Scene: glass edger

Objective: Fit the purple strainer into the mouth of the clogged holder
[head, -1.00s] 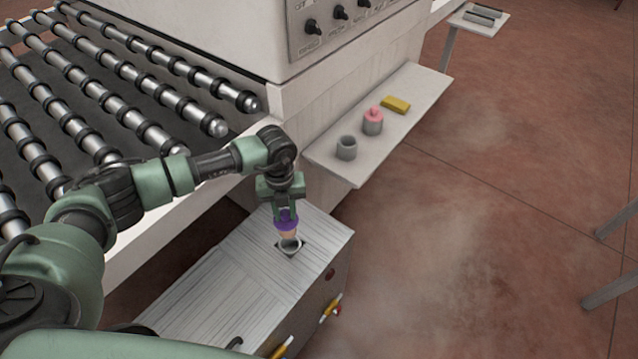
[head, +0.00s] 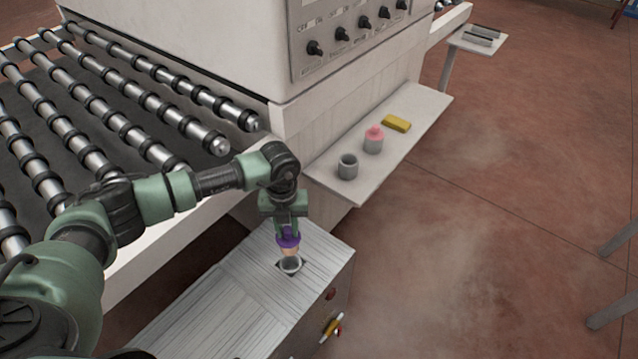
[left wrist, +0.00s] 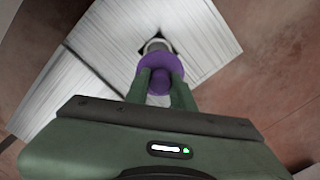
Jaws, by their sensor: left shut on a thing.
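The purple strainer (head: 289,240) has a purple top and a tan, tapering lower part. My left gripper (head: 290,232) is shut on its top and holds it upright, pointing down. In the left wrist view the strainer (left wrist: 155,66) sits between the fingers (left wrist: 160,82) and covers part of the ring below. A grey round holder (head: 290,265) is set in a dark square opening in the ribbed box top. The strainer's lower end is just above or at its mouth; I cannot tell whether they touch. Whether this holder is clogged does not show. My right gripper is not in view.
The ribbed light box (head: 235,290) has a yellow-handled part on its side. On a white shelf (head: 330,183) stand an empty grey cup (head: 348,168), a grey cup with a pink top (head: 374,141) and a yellow block (head: 397,123).

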